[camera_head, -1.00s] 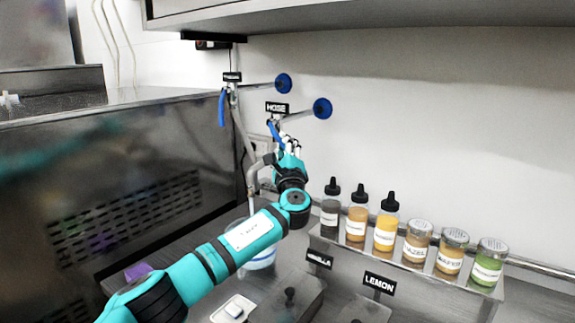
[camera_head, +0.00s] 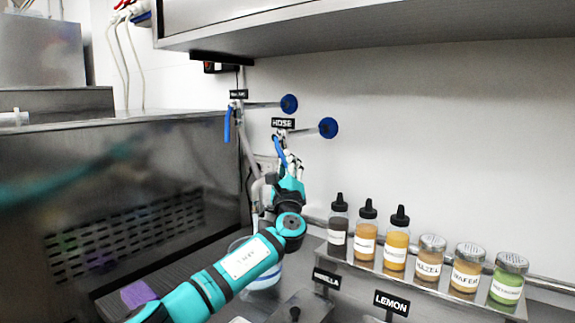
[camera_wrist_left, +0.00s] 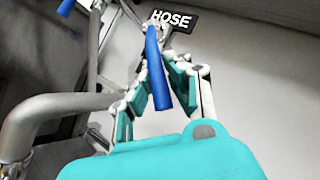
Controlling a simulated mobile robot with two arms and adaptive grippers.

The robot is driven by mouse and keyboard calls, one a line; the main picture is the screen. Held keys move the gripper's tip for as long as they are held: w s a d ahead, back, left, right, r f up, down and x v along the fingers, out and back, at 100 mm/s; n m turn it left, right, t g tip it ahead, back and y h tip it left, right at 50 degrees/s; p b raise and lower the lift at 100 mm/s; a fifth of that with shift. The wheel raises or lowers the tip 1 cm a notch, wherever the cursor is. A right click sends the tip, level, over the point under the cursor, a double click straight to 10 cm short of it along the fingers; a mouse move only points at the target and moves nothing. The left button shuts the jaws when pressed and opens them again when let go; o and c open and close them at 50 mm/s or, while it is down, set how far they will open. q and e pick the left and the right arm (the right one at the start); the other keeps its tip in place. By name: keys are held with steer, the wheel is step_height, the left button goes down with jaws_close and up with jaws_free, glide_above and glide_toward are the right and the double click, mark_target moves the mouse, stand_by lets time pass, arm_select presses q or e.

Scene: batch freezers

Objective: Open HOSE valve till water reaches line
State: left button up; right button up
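The HOSE valve's blue lever (camera_head: 280,151) hangs down, slightly slanted, below the black HOSE label (camera_head: 284,123) on the back wall. My left gripper (camera_head: 292,163) is at the lever. In the left wrist view, the blue lever (camera_wrist_left: 158,75) lies between the spread fingers of my left gripper (camera_wrist_left: 158,92), with visible gaps; contact cannot be told. A clear container (camera_head: 262,280) with pale bluish contents stands below, partly hidden by my left arm. Its fill line cannot be made out. My right gripper is not in view.
Another blue lever (camera_head: 227,124) hangs to the left. Two blue round knobs (camera_head: 328,128) stick out from the wall. A rack (camera_head: 420,283) with several bottles and jars stands at right. A steel cabinet (camera_head: 120,210) bounds the left, and a shelf (camera_head: 370,30) overhangs.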

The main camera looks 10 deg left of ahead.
arm_select(q)
steer(key=o, duration=0.4)
steer(key=shift+a+f, duration=0.1)
steer(key=shift+f, duration=0.1)
steer(key=shift+o, duration=0.3)
steer(key=shift+r, duration=0.1)
steer(key=shift+s, duration=0.1)
steer(key=v, duration=1.2)
